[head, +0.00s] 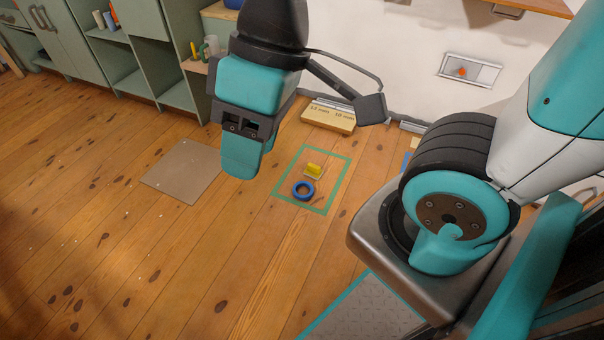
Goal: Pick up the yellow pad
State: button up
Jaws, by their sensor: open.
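A small yellow pad (313,171) lies on the wooden floor inside a green taped rectangle (327,208). A blue ring (303,190), like a roll of tape, lies just in front of it, close to or touching it; I cannot tell which. My gripper (248,165) is open and points down, in the air up and to the left of the pad in the picture. I see nothing held between its fingers, though the near finger hides part of the space between them.
A flat brown cardboard sheet (183,171) lies on the floor to the left. A box marked with sizes (328,117) stands by the wall behind the taped rectangle. Green cabinets (128,62) line the back left. The left foreground floor is clear.

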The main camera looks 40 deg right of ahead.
aim_at(315, 171)
jog(key=u, duration=0.15)
jog(key=i, duration=0.75)
jog(key=z, duration=0.4)
jog(key=i, duration=0.55)
jog(key=z, duration=1.1)
jog(key=i, duration=0.3)
jog(key=z, duration=0.25)
